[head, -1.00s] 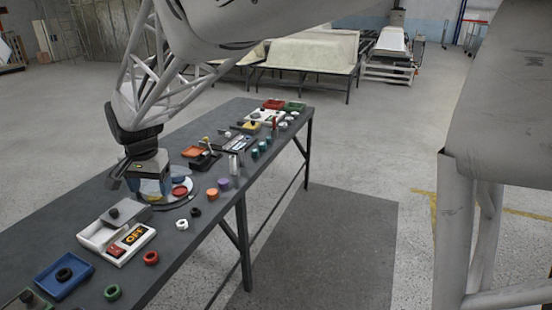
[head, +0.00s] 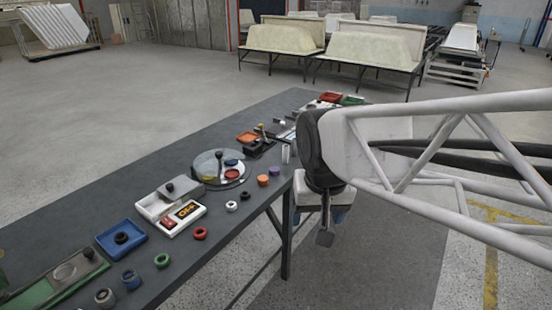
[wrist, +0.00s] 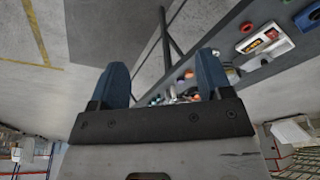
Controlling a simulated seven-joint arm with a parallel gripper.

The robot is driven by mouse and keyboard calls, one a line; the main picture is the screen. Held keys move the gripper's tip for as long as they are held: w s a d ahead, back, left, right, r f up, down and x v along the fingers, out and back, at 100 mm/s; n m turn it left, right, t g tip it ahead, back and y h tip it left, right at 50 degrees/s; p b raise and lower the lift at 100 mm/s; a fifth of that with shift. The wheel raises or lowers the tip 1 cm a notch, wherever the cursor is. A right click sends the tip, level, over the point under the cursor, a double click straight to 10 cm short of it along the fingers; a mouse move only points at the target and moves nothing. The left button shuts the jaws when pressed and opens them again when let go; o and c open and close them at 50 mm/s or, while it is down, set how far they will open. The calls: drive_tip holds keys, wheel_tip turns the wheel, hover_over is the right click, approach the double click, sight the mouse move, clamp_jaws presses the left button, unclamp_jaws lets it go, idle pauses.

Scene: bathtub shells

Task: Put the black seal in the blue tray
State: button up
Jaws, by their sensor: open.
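A black seal (head: 245,196) lies on the table top near its front edge, beside a white ring (head: 231,206). The blue tray (head: 139,246) lies further toward the lower left on the table, and another black ring (head: 121,238) is inside it. My gripper (head: 322,217) hangs off the table's right edge, apart from both, with its blue fingers partly hidden by its body. In the wrist view the gripper (wrist: 162,75) has its two blue fingers spread with nothing between them. The blue tray's edge shows at the top right of the wrist view (wrist: 308,17).
A switch box (head: 187,212) marked OFF and a round dial plate (head: 221,169) with an upright lever stand behind the seals. Red (head: 199,233), green (head: 161,260), blue (head: 131,280) and orange (head: 263,180) rings line the front edge. Open floor lies right of the table.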

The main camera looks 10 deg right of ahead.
drive_tip(key=s+d+f+n, duration=0.1)
drive_tip(key=s+d+f, duration=0.1)
drive_tip(key=s, duration=0.5)
drive_tip(key=shift+d, duration=0.5)
drive_tip(key=shift+f, duration=0.1)
idle(0.6)
